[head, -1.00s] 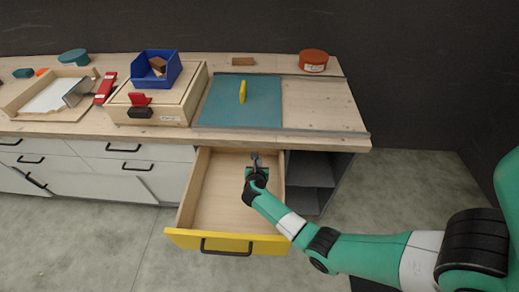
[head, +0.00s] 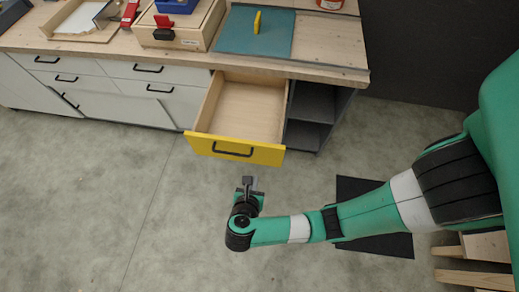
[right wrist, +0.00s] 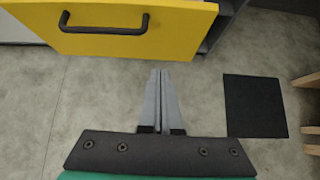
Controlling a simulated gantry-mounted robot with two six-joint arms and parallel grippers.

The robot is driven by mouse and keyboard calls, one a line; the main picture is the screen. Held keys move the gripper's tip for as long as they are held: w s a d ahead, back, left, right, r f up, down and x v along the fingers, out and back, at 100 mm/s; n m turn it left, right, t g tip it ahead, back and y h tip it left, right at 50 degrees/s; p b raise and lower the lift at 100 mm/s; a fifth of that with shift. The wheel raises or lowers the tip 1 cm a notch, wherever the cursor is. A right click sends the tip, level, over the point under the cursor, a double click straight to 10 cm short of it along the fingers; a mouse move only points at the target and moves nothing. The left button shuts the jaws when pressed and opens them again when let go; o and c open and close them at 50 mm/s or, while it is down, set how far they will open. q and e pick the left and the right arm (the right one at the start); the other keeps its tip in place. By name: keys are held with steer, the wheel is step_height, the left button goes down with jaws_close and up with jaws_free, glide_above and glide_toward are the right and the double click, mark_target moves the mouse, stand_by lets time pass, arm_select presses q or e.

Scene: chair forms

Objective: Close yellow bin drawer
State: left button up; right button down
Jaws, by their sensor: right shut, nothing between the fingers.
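The yellow-fronted drawer (head: 235,148) is pulled out from under the workbench, and its wooden inside looks empty. Its black bar handle (head: 233,151) is on the yellow front. In the right wrist view the yellow front (right wrist: 180,28) and handle (right wrist: 104,24) fill the upper left. My right gripper (head: 247,182) is shut and empty, in front of the drawer and apart from it. Its fingers lie together in the right wrist view (right wrist: 160,72), pointing toward the drawer front near its right part. My left gripper is not in view.
The workbench (head: 330,50) carries a teal mat (head: 270,40), a yellow piece (head: 257,22) and a wooden box (head: 190,38). White closed drawers (head: 130,90) are to the left, open dark shelves (head: 312,120) to the right.

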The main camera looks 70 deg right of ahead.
steer(key=s+a, duration=0.2)
steer(key=b, duration=0.7)
glide_toward(264, 156)
steer(key=x, duration=0.3)
steer(key=f+x, duration=0.1)
steer(key=x, duration=0.1)
steer(key=shift+a+f, duration=0.15)
steer(key=shift+a, duration=0.1)
steer(key=shift+w+d, duration=0.1)
steer(key=shift+d, duration=0.45)
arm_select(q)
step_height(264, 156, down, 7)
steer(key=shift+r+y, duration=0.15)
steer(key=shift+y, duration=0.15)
